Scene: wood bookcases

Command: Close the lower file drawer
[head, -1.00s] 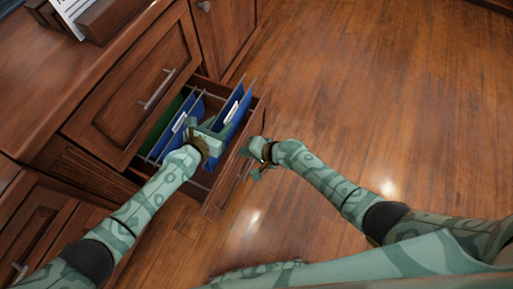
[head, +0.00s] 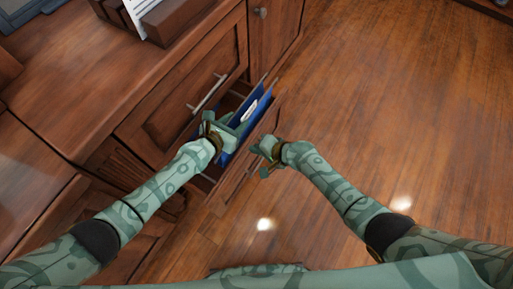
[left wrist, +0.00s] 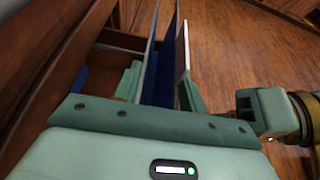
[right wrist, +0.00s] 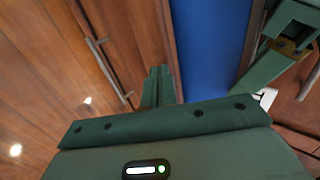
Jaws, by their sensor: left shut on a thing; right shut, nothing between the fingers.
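The lower file drawer (head: 236,178) is partly open, with its front panel out from the cabinet. A blue file (head: 246,110) with a white label stands in it, and blue also shows in the left wrist view (left wrist: 162,62). My left gripper (head: 228,127) is over the drawer, its fingers (left wrist: 160,90) shut on the blue file. My right gripper (head: 264,158) is shut and empty at the outer side of the drawer front. In the right wrist view its fingers (right wrist: 158,88) are by the top of the front panel, beside the bar handle (right wrist: 106,72). Whether they touch it is unclear.
The closed upper drawer (head: 175,92) with a bar handle is just above. A cupboard door (head: 275,30) stands beyond. The counter (head: 60,85) holds a wooden paper tray (head: 178,18). The wood floor (head: 400,110) to the right is clear.

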